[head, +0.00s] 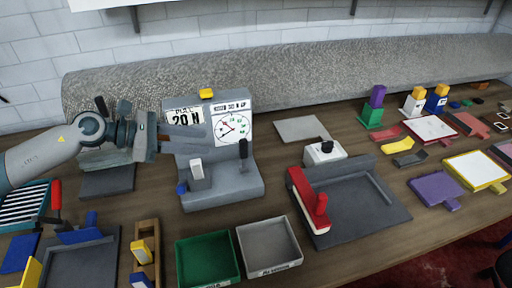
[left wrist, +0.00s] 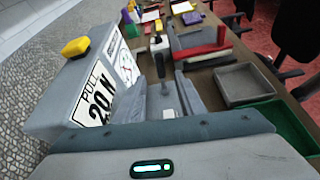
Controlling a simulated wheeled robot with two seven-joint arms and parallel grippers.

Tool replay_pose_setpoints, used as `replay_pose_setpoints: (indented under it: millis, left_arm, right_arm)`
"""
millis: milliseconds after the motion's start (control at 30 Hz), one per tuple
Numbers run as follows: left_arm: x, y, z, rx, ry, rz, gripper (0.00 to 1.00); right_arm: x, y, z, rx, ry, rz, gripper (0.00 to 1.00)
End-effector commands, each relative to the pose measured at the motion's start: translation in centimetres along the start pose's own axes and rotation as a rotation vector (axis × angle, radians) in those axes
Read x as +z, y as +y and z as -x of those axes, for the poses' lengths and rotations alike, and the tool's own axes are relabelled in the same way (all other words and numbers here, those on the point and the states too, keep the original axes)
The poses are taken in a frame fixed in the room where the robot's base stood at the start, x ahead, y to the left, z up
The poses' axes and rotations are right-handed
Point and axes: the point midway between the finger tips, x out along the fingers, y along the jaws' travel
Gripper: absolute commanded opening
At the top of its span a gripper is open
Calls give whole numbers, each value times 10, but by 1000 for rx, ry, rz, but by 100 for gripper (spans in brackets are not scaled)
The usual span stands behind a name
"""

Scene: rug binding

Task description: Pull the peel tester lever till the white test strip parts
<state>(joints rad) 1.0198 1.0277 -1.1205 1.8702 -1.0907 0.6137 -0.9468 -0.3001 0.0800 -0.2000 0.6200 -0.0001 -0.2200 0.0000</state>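The grey peel tester (head: 225,195) stands upright on the bench, with a "PULL 20 N" card and a round dial on its face. Its black lever (head: 243,154) stands up at the right of its base; it also shows in the left wrist view (left wrist: 159,64). A white piece (head: 196,169), probably the test strip, sits on a post left of the lever. Whether it is whole is too small to tell. My left gripper (head: 205,137) is in front of the tester's face, above and left of the lever and apart from it. Its fingers look spread and empty. My right gripper is out of view.
A green tray (head: 208,260) and a grey tray (head: 268,247) lie in front of the tester. A long rolled rug (head: 330,70) lies behind. A yellow knob (head: 206,93) tops the tester.

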Motion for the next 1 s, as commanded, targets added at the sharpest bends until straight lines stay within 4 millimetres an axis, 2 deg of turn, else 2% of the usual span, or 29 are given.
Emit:
replay_pose_setpoints:
  millis: [167,367,567,1000]
  left_arm:
    - [1,0,-4,0,0,0,36]
    - [3,0,-20,-3,-1,2,36]
    - [4,0,-50,-3,-1,2,36]
    - [3,0,-129,-2,0,2,36]
  right_arm:
    - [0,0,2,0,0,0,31]
    - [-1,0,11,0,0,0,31]
    - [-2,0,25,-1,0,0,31]
    - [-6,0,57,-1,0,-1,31]
